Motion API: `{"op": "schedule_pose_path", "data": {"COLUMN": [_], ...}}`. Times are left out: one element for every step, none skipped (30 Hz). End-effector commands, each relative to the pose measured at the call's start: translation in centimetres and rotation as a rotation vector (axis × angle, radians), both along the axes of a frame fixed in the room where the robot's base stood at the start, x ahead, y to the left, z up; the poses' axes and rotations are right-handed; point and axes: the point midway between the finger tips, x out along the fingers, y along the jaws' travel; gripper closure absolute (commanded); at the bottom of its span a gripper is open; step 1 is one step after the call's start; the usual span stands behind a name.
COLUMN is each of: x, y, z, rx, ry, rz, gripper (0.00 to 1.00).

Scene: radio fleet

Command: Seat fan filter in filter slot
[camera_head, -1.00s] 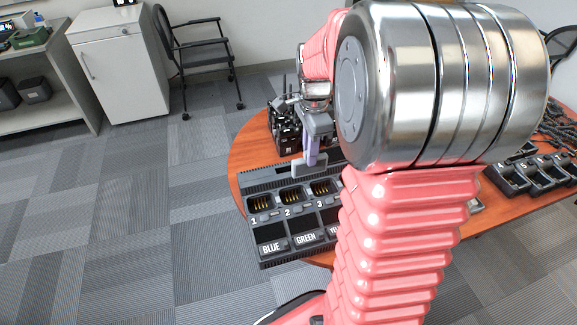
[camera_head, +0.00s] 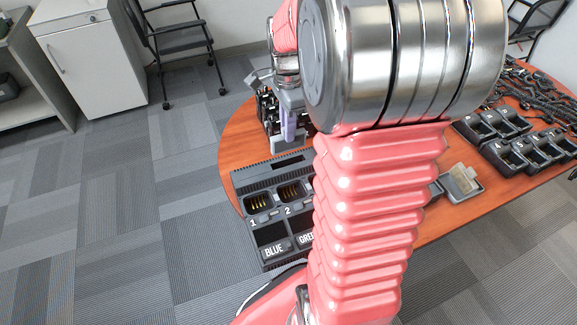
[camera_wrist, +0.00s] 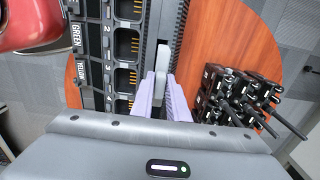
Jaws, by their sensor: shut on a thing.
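The fan filter is a small light grey plate (camera_head: 281,147). My gripper (camera_head: 289,134), with lilac fingers, is shut on it. It sits at the back edge of the dark charger (camera_head: 242,181). In the wrist view the filter (camera_wrist: 181,44) shows nearly edge-on ahead of my fingers (camera_wrist: 168,79), alongside the charger's ribbed edge. The filter slot appears as a dark opening (camera_head: 287,162) in the charger's back strip, just below the filter. I cannot tell whether the filter touches it. My arm hides the charger's right part.
Black radios with antennas (camera_wrist: 238,98) stand on the wooden table close to my gripper. An open grey box (camera_head: 460,183) and more chargers (camera_head: 520,153) are to the right. A tangle of black items (camera_head: 540,95) lies at the back right.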

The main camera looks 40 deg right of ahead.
Motion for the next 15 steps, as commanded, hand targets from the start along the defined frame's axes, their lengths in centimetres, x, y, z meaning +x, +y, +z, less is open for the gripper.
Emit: {"op": "schedule_pose_path", "data": {"x": [-0.1,-0.1,-0.1,-0.1,-0.1,-0.1,-0.1,-0.1,-0.1,-0.1,-0.1,-0.1,-0.1,-0.1,-0.1], "y": [0.0,0.0,0.0,0.0,0.0,0.0,0.0,0.0,0.0,0.0,0.0,-0.1,-0.1,-0.1,-0.1], "z": [-0.4,-0.7,-1.2,-1.6,-2.1,-2.8,-3.3,-3.8,-4.5,-4.9,-5.3,-5.6,-5.8,-6.0,-6.1], "rx": [0.001,0.002,0.002,0.002,0.002,0.002,0.002,0.002,0.002,0.002,0.002,0.002,0.001,0.001,0.000], "ry": [0.002,0.003,0.004,0.003,0.004,0.006,0.005,0.005,0.004,0.005,0.005,0.003,0.002,0.002,0.001], "rz": [-0.001,-0.001,-0.001,-0.001,-0.001,-0.001,-0.001,-0.001,-0.001,-0.001,-0.002,-0.002,-0.002,-0.002,-0.002], "gripper": [1.00,1.00,1.00,1.00,1.00,1.00,1.00,1.00,1.00,1.00,1.00,1.00,1.00,1.00,1.00]}}
